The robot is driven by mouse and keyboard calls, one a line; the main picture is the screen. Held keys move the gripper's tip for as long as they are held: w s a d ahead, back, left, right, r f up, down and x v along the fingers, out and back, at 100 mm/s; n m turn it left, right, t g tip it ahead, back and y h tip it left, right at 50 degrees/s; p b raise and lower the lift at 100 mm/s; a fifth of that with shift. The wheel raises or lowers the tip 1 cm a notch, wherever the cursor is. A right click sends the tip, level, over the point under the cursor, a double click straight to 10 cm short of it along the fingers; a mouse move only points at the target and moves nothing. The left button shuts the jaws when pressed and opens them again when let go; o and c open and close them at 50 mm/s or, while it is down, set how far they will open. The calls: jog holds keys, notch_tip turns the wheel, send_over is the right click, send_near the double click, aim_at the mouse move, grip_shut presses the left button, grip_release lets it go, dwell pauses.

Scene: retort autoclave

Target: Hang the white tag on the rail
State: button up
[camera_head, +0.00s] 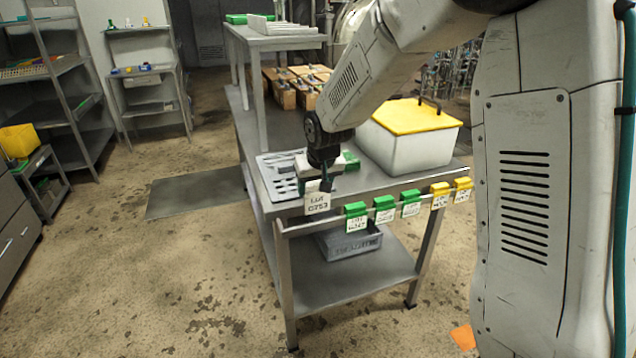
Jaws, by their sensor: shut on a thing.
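The white tag (317,203), printed with a lot number, hangs below my gripper (326,184). My gripper points down and is shut on the tag's top. The rail (299,228) runs along the near edge of the steel table. The tag is over the left part of the rail, and its lower edge overlaps the rail line in the picture. I cannot tell whether it touches the rail. The fingertips are small and dark here.
Three green-topped tags (356,217) and two yellow-topped tags (440,195) hang along the rail to the right. A white bin with a yellow lid (416,116) and a slotted plate (280,180) are on the table (375,183). A grey crate (350,244) sits on the lower shelf.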

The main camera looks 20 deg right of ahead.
aim_at(316, 207)
jog(key=shift+f, duration=3.5)
jog(key=shift+s, duration=0.15)
jog(key=shift+f, duration=1.3)
jog(key=shift+f, duration=0.3)
